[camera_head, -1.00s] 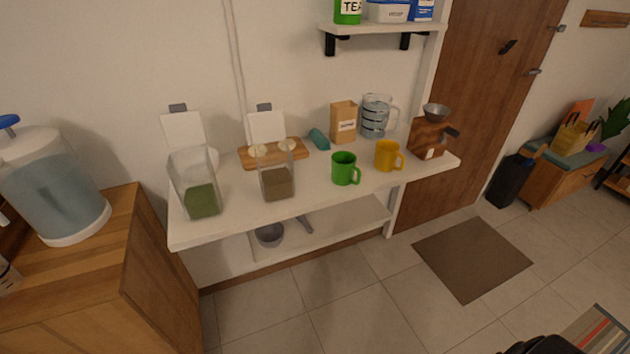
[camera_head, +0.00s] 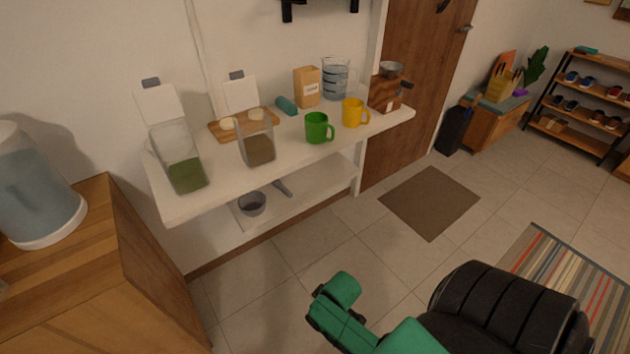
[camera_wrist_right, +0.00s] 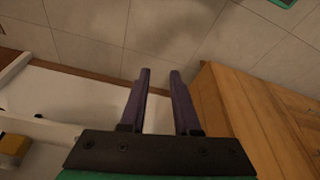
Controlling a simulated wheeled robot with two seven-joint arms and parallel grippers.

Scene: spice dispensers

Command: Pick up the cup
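A green cup (camera_head: 319,128) stands upright on the white shelf-table, its handle to the right. A yellow cup (camera_head: 353,113) stands just behind and to the right of it, also with its handle to the right. My right gripper (camera_wrist_right: 160,76) shows in the right wrist view with its two dark fingers apart and nothing between them. It is over the floor, away from both cups. My green and black right arm fills the lower right of the head view; its fingers are not visible there. My left gripper is not in view.
The white table (camera_head: 235,187) also holds two clear dispensers (camera_head: 178,160), (camera_head: 257,145), a wooden board (camera_head: 222,129), a paper bag (camera_head: 307,87), a glass jug (camera_head: 335,80) and a grinder (camera_head: 385,95). A wooden cabinet (camera_head: 150,260) stands at the left.

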